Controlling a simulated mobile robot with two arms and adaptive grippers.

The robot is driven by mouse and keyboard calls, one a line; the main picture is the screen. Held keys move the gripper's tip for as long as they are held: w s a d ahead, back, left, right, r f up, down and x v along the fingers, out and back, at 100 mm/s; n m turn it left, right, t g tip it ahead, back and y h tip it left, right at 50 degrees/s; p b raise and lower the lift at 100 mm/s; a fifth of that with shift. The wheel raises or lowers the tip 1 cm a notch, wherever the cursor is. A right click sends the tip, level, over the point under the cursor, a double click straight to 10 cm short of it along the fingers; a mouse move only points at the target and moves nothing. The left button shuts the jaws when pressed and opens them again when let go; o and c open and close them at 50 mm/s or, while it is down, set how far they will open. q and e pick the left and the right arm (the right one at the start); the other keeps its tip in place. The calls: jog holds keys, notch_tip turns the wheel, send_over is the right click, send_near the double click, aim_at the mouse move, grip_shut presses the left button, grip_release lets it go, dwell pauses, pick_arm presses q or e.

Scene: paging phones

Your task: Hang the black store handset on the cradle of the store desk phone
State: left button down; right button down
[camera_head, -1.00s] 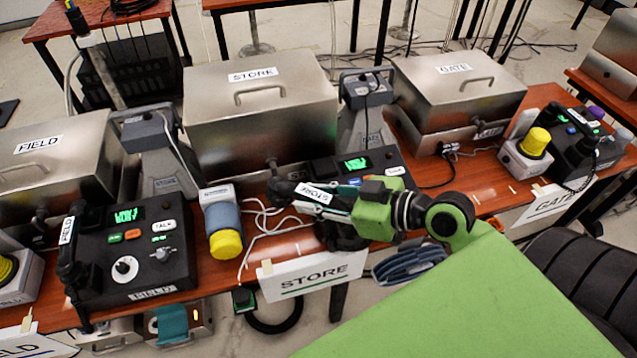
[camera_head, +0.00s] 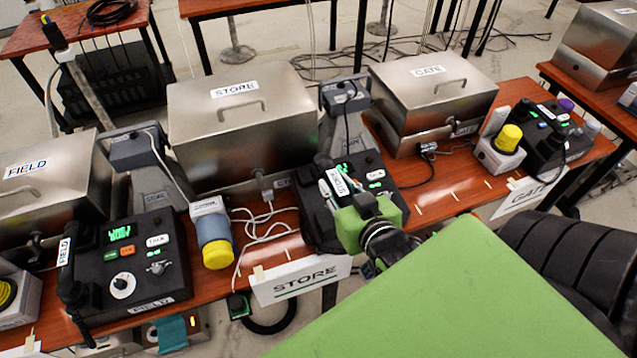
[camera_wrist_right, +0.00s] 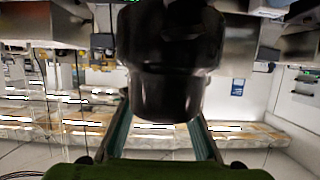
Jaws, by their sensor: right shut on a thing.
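The store desk phone (camera_head: 393,188) is a black console with a lit green display, on the table behind the STORE sign. The black store handset (camera_head: 322,160) carries a white STORE label and lies over the left side of the phone, lengthwise from back to front. My right gripper (camera_head: 335,187) is shut on it around the middle. The gripper hides the cradle and the lower handset end, so I cannot tell whether they touch. In the right wrist view the handset (camera_wrist_right: 170,60) is a large dark shape between the two fingers. My left gripper is not in view.
The FIELD phone (camera_head: 150,265) stands at left with its handset on it, and the GATE phone (camera_head: 545,140) at right. A yellow-capped lamp (camera_head: 217,252) and loose white cables (camera_head: 262,228) lie left of the store phone. A steel STORE case (camera_head: 240,135) stands behind.

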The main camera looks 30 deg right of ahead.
jog(key=b+x, duration=0.7)
jog(key=shift+s+d+f, duration=0.1)
jog(key=shift+f, duration=0.3)
jog(key=w+f, duration=0.1)
jog(key=f, duration=0.2)
jog(key=w+d+f, duration=0.1)
jog(key=w+f, duration=0.3)
jog(key=f, duration=0.1)
jog(key=shift+w+d+f+b, duration=0.2)
jog(key=shift+f+b, duration=0.15)
jog(key=shift+b, duration=0.05)
jog(key=c, duration=1.7)
grip_release()
jog(key=shift+f, duration=0.1)
